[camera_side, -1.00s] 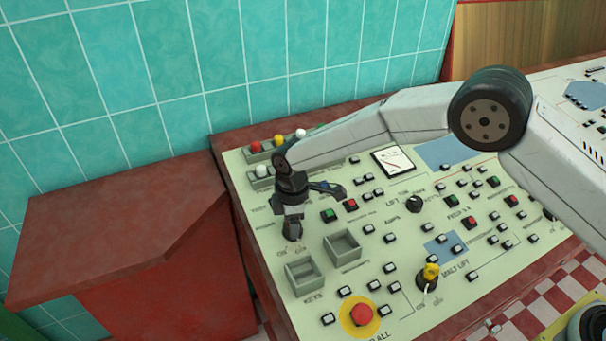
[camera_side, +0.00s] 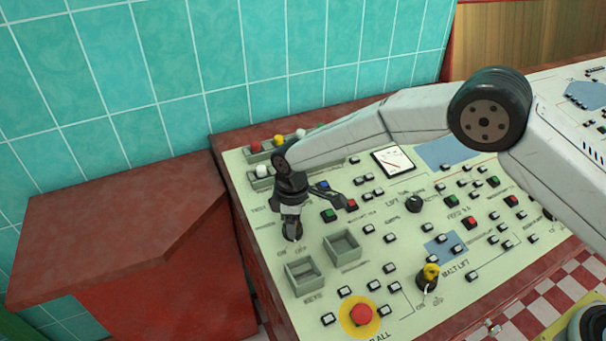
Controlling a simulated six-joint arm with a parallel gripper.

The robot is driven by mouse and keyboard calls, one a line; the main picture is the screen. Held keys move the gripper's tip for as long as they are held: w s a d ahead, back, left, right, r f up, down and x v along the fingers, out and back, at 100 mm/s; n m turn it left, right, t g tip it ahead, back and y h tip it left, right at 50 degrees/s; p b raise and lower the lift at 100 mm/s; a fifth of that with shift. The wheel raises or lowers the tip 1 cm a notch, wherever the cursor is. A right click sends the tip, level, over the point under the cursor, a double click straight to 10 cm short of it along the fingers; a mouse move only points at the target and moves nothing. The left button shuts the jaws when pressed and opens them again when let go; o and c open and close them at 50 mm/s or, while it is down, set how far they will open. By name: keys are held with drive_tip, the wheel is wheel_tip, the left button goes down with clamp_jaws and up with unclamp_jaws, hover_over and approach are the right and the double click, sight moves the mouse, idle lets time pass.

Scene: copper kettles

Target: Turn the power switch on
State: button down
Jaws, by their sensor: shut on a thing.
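My gripper (camera_side: 292,236) points down at the left part of the pale control panel (camera_side: 315,243). It is shut on a small dark switch, which I take to be the power switch; the fingers hide most of it. Small on/off lettering is printed on the panel just below the fingertips. Which way the switch is set cannot be told.
Two grey open boxes (camera_side: 304,273) stand just below my gripper. A red button on a yellow disc (camera_side: 361,315) and a yellow-topped key switch (camera_side: 430,273) are lower right. Coloured knobs (camera_side: 278,140) line the back, near the tiled wall (camera_side: 180,70).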

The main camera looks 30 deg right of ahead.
drive_tip(key=shift+m, duration=3.1)
drive_tip(key=shift+c, duration=0.5)
unclamp_jaws()
drive_tip(key=shift+r, duration=0.1)
drive_tip(key=shift+r, duration=3.85)
